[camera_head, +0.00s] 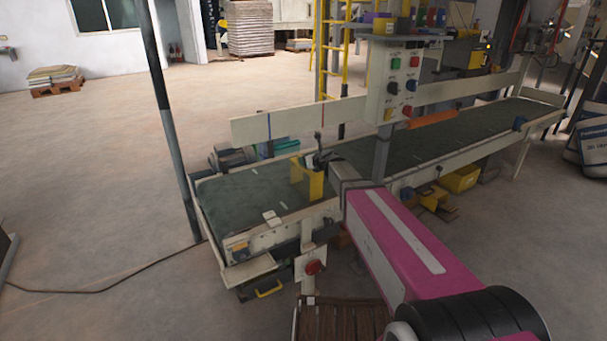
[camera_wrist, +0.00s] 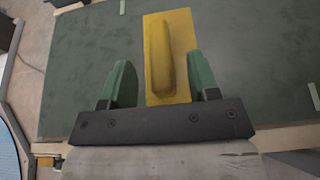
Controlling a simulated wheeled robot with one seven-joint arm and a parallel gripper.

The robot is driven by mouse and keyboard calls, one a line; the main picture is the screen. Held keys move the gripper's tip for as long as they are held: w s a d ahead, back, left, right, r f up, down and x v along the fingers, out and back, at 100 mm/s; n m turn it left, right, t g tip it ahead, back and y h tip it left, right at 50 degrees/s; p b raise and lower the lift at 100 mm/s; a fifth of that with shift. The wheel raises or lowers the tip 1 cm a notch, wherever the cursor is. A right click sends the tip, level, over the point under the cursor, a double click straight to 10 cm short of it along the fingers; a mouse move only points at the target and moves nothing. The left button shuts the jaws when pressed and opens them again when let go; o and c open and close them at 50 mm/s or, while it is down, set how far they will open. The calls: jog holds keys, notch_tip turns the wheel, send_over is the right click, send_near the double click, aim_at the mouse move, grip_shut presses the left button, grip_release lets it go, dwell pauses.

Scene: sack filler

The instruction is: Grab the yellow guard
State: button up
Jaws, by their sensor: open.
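The yellow guard (camera_head: 305,180) stands at the near edge of the green conveyor belt in the head view, partly hidden by my gripper. In the wrist view the yellow guard (camera_wrist: 182,40) is a flat plate with a raised bar along it. My gripper (camera_wrist: 162,80) has two green fingers set apart, one on each side of the guard's lower part. Gaps show between the fingers and the bar, and nothing is held. In the head view my gripper (camera_head: 318,160) is at the guard, with its fingers hard to make out.
The conveyor belt (camera_head: 235,195) runs from lower left to far right, with a pale side rail (camera_head: 290,120) behind it. A control box (camera_head: 398,85) with several buttons rises beyond my arm. A dark post (camera_head: 172,130) stands at left. The floor at left is mostly open.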

jog(key=x, duration=0.3)
grip_shut()
jog(key=shift+r, duration=0.1)
